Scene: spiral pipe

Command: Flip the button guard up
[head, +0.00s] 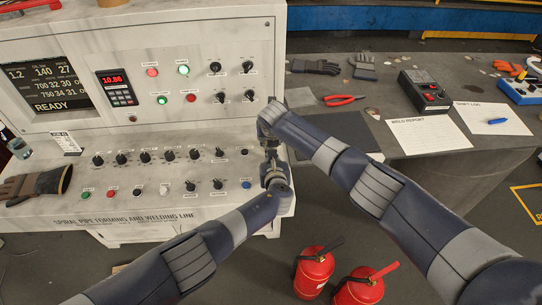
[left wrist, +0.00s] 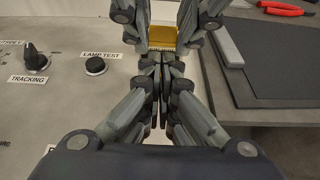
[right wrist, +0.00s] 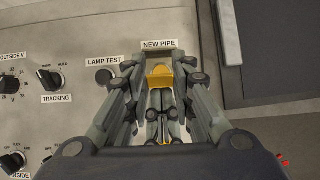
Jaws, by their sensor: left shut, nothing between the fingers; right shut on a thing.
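The yellow button guard (right wrist: 160,76) sits under the NEW PIPE label on the console's right side; it also shows in the left wrist view (left wrist: 178,36). My right gripper (right wrist: 162,98) is around the guard and shut on it. My left gripper (left wrist: 164,84) is shut and empty, close below the guard in its wrist view. In the head view both grippers meet at the console's right edge, left (head: 270,168) and right (head: 270,140), and hide the guard. Whether the guard is partly raised cannot be told. The button under it is hidden.
The LAMP TEST button (right wrist: 104,76) and TRACKING knob (right wrist: 50,79) lie left of the guard. A grey table (head: 450,150) with a dark mat (head: 340,132) and red pliers (head: 343,100) stands to the right. Fire extinguishers (head: 313,272) stand on the floor below my arms.

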